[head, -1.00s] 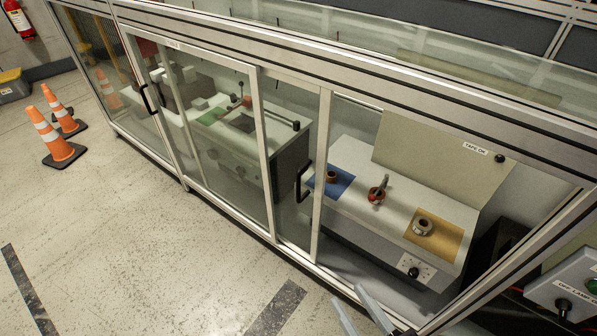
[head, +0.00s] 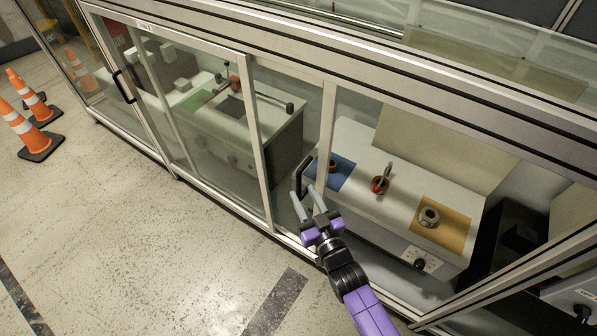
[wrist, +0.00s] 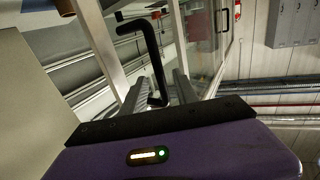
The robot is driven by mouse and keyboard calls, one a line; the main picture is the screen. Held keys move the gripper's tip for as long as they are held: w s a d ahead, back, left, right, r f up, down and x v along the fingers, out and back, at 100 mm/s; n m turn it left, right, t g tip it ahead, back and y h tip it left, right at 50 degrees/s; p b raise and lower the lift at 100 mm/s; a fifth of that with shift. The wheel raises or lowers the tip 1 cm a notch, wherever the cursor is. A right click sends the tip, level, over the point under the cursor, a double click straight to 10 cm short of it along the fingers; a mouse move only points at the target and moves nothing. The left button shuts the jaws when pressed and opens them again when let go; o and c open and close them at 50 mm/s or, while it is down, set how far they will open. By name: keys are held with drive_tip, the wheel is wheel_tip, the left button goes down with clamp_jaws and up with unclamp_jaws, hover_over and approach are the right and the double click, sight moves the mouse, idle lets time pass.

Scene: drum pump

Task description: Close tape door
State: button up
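The tape door is a clear sliding panel with a metal edge post (head: 326,140) and a black bar handle (head: 303,172). The opening to its right is uncovered and shows the tape station inside. My gripper (head: 305,196) is at the lower part of the handle, with its two grey fingers apart. In the wrist view the bent black handle (wrist: 152,55) runs down between the open fingers (wrist: 157,88). I cannot tell whether either finger touches it.
Inside the opening, a pale bench (head: 395,195) carries a blue mat (head: 340,178), a red-and-metal tool (head: 380,182) and a yellow mat (head: 455,232) with a metal ring (head: 429,216). Orange cones (head: 30,130) stand far left. The floor (head: 150,240) before the enclosure is clear.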

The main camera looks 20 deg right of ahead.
drive_tip(key=w, duration=0.7)
drive_tip(key=shift+w, duration=0.1)
clamp_jaws()
idle(1.3)
